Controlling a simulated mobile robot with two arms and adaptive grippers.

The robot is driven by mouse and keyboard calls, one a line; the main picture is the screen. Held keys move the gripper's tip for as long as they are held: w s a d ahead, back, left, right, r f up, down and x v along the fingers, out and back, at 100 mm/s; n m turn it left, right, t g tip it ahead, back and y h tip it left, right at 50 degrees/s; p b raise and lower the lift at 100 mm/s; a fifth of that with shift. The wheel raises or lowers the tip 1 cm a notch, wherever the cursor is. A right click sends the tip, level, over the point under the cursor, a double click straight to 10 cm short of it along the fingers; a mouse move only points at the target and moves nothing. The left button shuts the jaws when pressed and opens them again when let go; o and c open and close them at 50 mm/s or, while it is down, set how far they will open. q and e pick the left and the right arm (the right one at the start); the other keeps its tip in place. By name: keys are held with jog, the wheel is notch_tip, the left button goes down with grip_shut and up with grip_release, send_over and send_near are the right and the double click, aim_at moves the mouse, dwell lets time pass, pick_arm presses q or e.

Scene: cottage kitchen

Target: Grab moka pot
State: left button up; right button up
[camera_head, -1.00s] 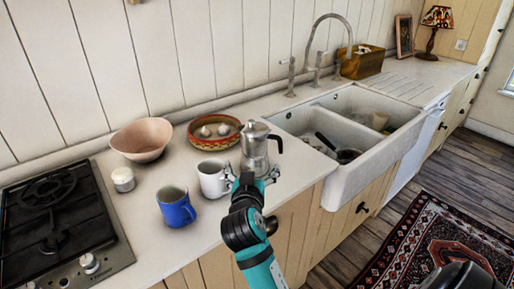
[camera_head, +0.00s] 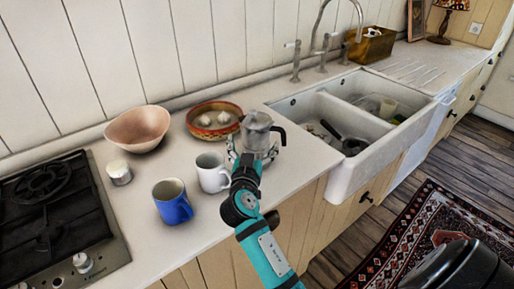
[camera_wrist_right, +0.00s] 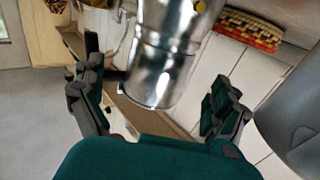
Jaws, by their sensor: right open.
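The silver moka pot (camera_head: 257,135) with a dark handle on its right stands upright on the white counter, near the sink's left edge. My right gripper (camera_head: 253,157) is open, with one finger on each side of the pot's lower part. In the right wrist view the metal pot (camera_wrist_right: 163,55) shows between the two spread fingers (camera_wrist_right: 155,98). A gap shows on the right finger's side; contact on the left side is hard to tell. My wrist hides the pot's base in the head view. My left gripper is not in view.
A white mug (camera_head: 211,173) stands close left of my right gripper, with a blue mug (camera_head: 172,203) beyond it. A patterned dish (camera_head: 214,120) sits behind the pot. A pink bowl (camera_head: 138,128), small jar (camera_head: 119,172) and stove (camera_head: 60,215) are left. The sink (camera_head: 345,180) is right.

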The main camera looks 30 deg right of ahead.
jog(key=p+x, duration=0.1)
jog(key=x, duration=0.3)
jog(key=shift+w+d+r, duration=0.15)
jog(key=shift+d, duration=0.05)
jog(key=shift+w+d, duration=0.25)
jog(key=shift+w, duration=0.1)
jog(key=shift+c, duration=0.8)
jog(key=c, duration=1.5)
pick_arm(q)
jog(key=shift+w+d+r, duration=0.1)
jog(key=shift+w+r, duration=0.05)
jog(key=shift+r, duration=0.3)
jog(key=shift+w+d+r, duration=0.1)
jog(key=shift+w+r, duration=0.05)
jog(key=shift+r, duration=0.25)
